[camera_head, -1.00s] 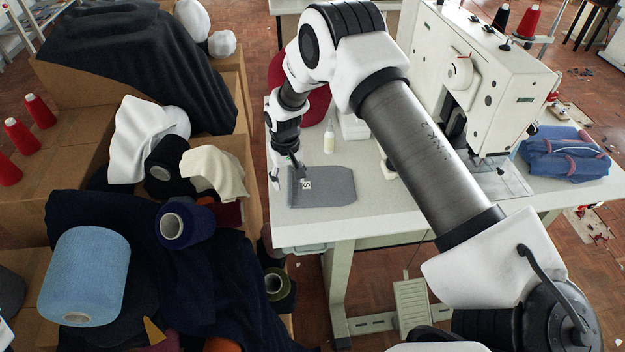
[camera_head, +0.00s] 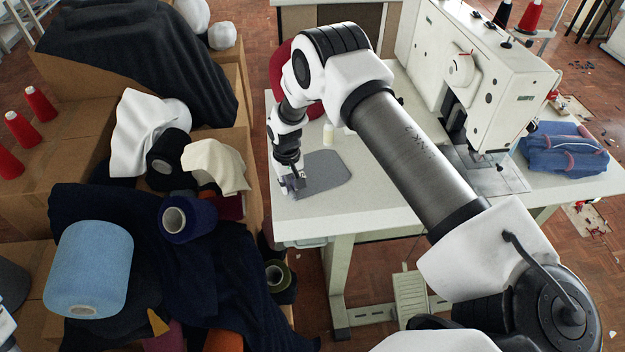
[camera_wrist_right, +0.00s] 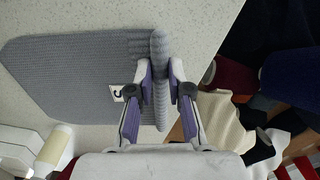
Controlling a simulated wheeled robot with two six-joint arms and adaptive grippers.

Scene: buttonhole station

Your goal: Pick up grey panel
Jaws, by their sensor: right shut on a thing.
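The grey knitted panel (camera_head: 328,170) lies on the pale table, near its left end. My right gripper (camera_head: 292,186) is down at the panel's left edge. In the right wrist view, the panel (camera_wrist_right: 70,75) is flat for most of its length. Its ribbed edge stands up between the purple-lined fingers of my right gripper (camera_wrist_right: 160,82), which are shut on it. A small white label with a dark mark shows beside the fingers. I cannot tell whether the edge is clear of the table. My left gripper is not in view.
The table (camera_head: 300,228) has a white sewing machine (camera_head: 490,75) and a folded blue garment (camera_head: 565,150) to the right. Boxes heaped with cloth and yarn cones (camera_head: 88,268) stand close on the left.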

